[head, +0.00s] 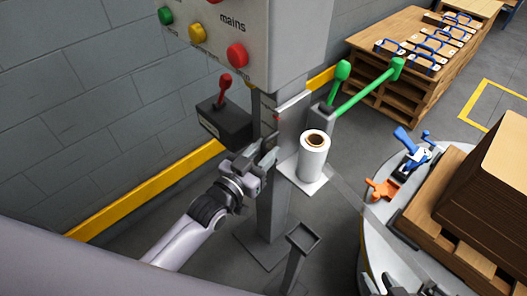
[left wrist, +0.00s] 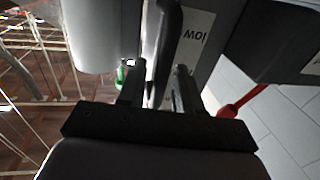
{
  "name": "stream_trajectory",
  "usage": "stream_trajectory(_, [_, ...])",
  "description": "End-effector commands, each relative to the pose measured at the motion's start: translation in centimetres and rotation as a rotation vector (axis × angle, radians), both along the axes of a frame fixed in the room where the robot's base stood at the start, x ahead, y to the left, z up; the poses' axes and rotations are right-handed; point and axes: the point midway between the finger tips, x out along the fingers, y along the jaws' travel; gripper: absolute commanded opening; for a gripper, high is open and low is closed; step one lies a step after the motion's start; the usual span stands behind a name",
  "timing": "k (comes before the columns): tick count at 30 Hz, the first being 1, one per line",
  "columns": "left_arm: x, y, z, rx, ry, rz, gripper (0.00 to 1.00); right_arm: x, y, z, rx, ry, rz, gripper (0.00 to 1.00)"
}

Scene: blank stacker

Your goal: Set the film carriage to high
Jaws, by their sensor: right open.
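The film carriage (head: 305,184) is a pale shelf bearing a white film roll (head: 314,157), low on the grey column. My left gripper (head: 268,154) is at the column, just left of the roll. In the left wrist view my left gripper (left wrist: 158,88) has its fingers apart, with a dark lever-like bar (left wrist: 166,45) between them. I cannot tell whether a finger touches it. A white label reading "low" (left wrist: 194,38) shows upside down beside the bar.
A control box (head: 205,62) with green, yellow and red buttons hangs above. A dark box (head: 222,124) with a red lever (head: 225,84) is close to my left gripper. Green handles (head: 365,90) stick out right of the column. A turntable (head: 376,228) with a loaded pallet stands at right.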

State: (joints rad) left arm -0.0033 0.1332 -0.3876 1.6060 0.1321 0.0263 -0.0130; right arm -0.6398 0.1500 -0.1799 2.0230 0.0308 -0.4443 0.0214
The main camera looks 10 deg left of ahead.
Motion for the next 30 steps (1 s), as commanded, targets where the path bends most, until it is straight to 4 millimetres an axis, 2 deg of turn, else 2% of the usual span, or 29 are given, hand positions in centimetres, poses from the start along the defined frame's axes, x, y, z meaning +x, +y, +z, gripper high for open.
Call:
stream_trajectory(5, [-0.6,0.2,-0.2,0.002,0.005,0.000,0.34,0.0,0.0,0.2,0.000,-0.002,0.000,0.43])
stream_trajectory(18, [-5.8,2.4,-0.1,0.001,0.002,0.000,0.34,0.2,-0.1,0.9,-0.001,-0.014,0.000,0.43])
stream_trajectory(24, [-6.6,2.7,0.0,0.000,-0.001,0.000,0.34,0.1,-0.1,0.6,-0.003,-0.009,0.000,0.43])
stream_trajectory(30, [-6.6,2.7,0.0,0.000,-0.001,0.000,0.34,0.0,-0.2,0.4,-0.004,-0.005,-0.002,0.43])
